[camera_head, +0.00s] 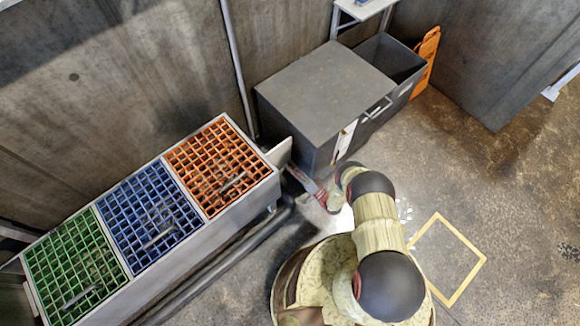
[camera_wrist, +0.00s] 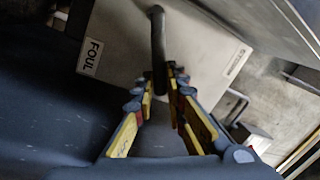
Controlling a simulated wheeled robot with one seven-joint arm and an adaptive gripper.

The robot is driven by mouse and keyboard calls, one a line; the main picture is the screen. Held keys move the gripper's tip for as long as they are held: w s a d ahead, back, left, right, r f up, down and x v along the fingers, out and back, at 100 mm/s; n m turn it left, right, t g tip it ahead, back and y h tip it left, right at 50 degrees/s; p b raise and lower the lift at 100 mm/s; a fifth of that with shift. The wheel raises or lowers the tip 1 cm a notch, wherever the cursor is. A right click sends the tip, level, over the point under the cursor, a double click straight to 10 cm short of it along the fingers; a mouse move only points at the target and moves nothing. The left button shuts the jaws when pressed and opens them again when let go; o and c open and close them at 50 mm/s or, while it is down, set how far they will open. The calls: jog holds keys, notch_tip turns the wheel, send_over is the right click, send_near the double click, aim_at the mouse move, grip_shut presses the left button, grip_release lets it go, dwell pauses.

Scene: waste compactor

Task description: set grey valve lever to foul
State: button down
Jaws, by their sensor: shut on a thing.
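The grey valve lever (camera_wrist: 157,40) is a dark bar in front of a pale panel (camera_wrist: 195,45) in the wrist view. My gripper (camera_wrist: 160,80) is shut on the lever's near end, one yellow-padded finger on each side. A white label reading FOUL (camera_wrist: 90,57) is on the panel to the left of the lever. A second label (camera_wrist: 238,60), too blurred to read, is on the right. In the head view my gripper (camera_head: 300,178) is by the light panel (camera_head: 280,153) at the right end of the bin row; the lever is not discernible there.
Green (camera_head: 75,262), blue (camera_head: 150,215) and orange (camera_head: 215,165) grids fill the row at left, each with a bar-like handle. A grey cabinet (camera_head: 325,85) with an open-topped box (camera_head: 388,62) stands behind my arm. A yellow floor square (camera_head: 447,258) lies on open floor at right.

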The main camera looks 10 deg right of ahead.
jog(key=m, duration=0.1)
jog(key=f+m, duration=0.2)
jog(key=shift+w+d+t+h, duration=0.1)
jog(key=shift+d+t+h, duration=0.2)
jog(key=shift+t, duration=0.1)
jog(key=shift+f+m+t+h, duration=0.2)
jog(key=shift+f+m, duration=0.3)
jog(key=shift+m, duration=0.5)
jog(key=shift+f+m+t+h, duration=0.1)
jog(key=shift+f+m+h, duration=0.3)
jog(key=shift+m, duration=0.6)
jog(key=shift+f, duration=0.1)
jog(key=c, duration=1.8)
grip_release()
jog(key=shift+w, duration=0.1)
jog(key=shift+r, duration=5)
jog(key=shift+d, duration=0.1)
jog(key=d+v, duration=0.1)
jog(key=v, duration=0.7)
jog(key=shift+d+r, duration=0.2)
jog(key=shift+d, duration=0.15)
